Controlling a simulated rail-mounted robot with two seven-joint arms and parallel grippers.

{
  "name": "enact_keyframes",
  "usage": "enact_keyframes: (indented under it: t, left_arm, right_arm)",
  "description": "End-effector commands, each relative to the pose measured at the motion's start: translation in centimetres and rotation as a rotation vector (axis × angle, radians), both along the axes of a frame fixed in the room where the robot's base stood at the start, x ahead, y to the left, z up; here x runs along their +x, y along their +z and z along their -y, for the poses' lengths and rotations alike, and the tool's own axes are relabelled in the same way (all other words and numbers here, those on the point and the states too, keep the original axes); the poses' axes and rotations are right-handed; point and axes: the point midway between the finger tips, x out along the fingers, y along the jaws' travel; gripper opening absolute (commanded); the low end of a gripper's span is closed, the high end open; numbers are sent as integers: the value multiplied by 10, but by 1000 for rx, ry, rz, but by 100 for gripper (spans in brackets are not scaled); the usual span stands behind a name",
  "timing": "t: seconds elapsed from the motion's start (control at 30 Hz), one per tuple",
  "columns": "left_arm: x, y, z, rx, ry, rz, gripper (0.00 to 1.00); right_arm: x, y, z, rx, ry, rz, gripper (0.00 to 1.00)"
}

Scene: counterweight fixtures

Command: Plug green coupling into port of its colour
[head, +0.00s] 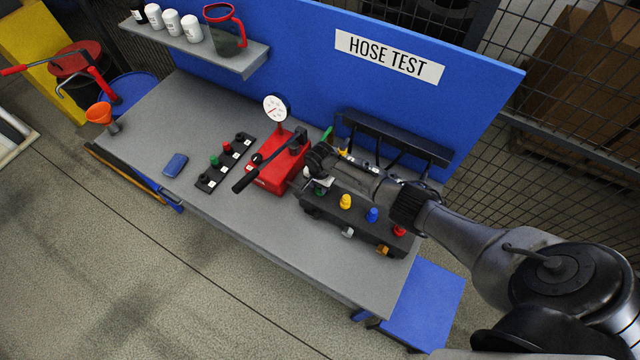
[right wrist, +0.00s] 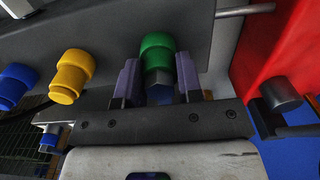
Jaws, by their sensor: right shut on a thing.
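My right gripper (head: 317,184) is at the left end of the dark port block (head: 325,202). In the right wrist view its two fingers (right wrist: 158,84) stand on either side of a green-collared fitting (right wrist: 157,45) with a metal hex part, and they are shut on it. The green end is against or very close to the block; I cannot tell whether it is seated. A yellow port (head: 345,201), a blue port (head: 371,215) and a red port (head: 400,230) follow along the block. The arm hides part of the block's left end. My left gripper is not in view.
A red pump (head: 268,172) with a gauge (head: 275,108) and black lever stands close left of the block. A black strip (head: 207,183) with coloured caps and a blue pad (head: 175,165) lie further left. A black rack (head: 395,135) stands behind. The bench front (head: 265,228) is clear.

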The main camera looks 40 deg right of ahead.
Motion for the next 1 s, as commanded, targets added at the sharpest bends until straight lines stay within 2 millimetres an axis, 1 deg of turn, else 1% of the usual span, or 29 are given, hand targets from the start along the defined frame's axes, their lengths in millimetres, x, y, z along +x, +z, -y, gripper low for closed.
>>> enact_keyframes:
  t: [0.03,0.07,0.1,0.37,0.9,1.0]
  left_arm:
    - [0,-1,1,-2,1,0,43]
    - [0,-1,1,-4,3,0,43]
    - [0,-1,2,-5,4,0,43]
    - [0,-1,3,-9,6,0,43]
    - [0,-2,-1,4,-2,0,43]
    - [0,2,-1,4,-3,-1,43]
  right_arm:
    - [-3,-4,1,-2,0,-5,0]
    - [-3,-4,1,-2,0,-5,0]
    - [-3,-5,1,-2,0,-5,38]
    - [-2,-4,0,-2,0,-4,62]
    - [-1,-4,0,-1,0,2,63]
    - [0,0,0,-1,0,2,63]
